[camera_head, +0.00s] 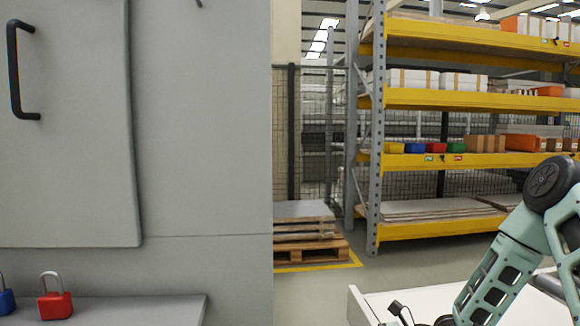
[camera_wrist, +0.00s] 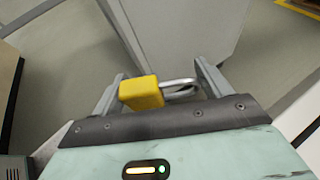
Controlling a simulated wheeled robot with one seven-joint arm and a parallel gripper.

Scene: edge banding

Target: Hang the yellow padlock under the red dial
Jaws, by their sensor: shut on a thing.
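The yellow padlock (camera_wrist: 141,93) is between the two fingers of my gripper (camera_wrist: 160,78) in the wrist view. My gripper is shut on it. Its yellow body lies toward the left finger, and its silver shackle points toward the right finger. In the head view the padlock and my fingers cannot be made out; only part of my arm shows at the lower right. The red dial is not in view in either picture.
A grey cabinet (camera_head: 205,130) with a black handle fills the left. A red padlock (camera_head: 55,305) and a blue padlock (camera_head: 6,300) stand on a grey ledge (camera_head: 150,308). A white surface (camera_head: 362,305) is at lower right. Yellow shelving (camera_head: 440,98) and a pallet (camera_head: 308,245) stand behind.

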